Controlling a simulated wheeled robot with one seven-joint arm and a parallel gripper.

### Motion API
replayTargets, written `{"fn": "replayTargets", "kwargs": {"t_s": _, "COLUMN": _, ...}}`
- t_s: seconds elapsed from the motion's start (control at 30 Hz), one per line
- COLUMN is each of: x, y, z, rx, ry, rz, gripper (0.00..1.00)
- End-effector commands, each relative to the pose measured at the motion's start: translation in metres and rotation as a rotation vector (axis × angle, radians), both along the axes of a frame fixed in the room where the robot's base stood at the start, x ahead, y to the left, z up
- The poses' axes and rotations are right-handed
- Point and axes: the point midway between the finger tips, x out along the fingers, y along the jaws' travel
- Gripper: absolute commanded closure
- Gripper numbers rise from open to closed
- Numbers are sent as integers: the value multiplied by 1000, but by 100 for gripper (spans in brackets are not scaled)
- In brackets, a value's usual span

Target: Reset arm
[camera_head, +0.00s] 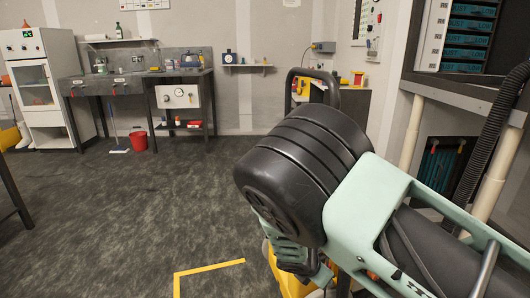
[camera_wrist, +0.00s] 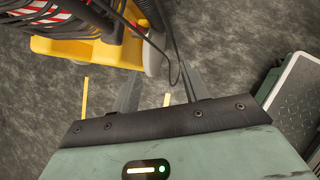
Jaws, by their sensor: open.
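My gripper (camera_wrist: 158,78) shows in the wrist view with its two dark fingers spread apart. It is open, with nothing between the fingers, above the dark grey floor. In the head view my green and black arm fills the right foreground, folded close to my body. The fingers cannot be made out in that view.
A workbench (camera_head: 124,81) and a white cabinet (camera_head: 42,85) stand at the back left, with a red bucket (camera_head: 139,140) on the floor. A dark shelving rack (camera_head: 449,86) stands close on the right. The floor (camera_head: 125,215) at left is mostly clear, with yellow tape (camera_head: 210,268) on it.

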Motion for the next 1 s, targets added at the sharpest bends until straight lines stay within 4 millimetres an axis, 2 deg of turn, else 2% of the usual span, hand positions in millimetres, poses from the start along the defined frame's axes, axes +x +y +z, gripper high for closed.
{"fn": "replayTargets", "kwargs": {"t_s": 0.03, "x": -14, "y": 3, "z": 14, "rx": 82, "ry": -1, "rz": -109, "gripper": 55}}
{"fn": "replayTargets", "kwargs": {"t_s": 0.1, "x": -35, "y": 9, "z": 31, "rx": 178, "ry": 4, "rz": -254, "gripper": 55}}
{"fn": "replayTargets", "kwargs": {"t_s": 0.3, "x": -96, "y": 27, "z": 88, "rx": 406, "ry": 31, "rz": -631, "gripper": 55}}
{"fn": "replayTargets", "kwargs": {"t_s": 0.6, "x": -193, "y": 39, "z": 185, "rx": 624, "ry": 67, "rz": -1089, "gripper": 55}}
{"fn": "replayTargets", "kwargs": {"t_s": 0.8, "x": -248, "y": 33, "z": 225, "rx": 685, "ry": 57, "rz": -1294, "gripper": 55}}
{"fn": "replayTargets", "kwargs": {"t_s": 1.0, "x": -288, "y": 22, "z": 244, "rx": 710, "ry": 27, "rz": -1435, "gripper": 55}}
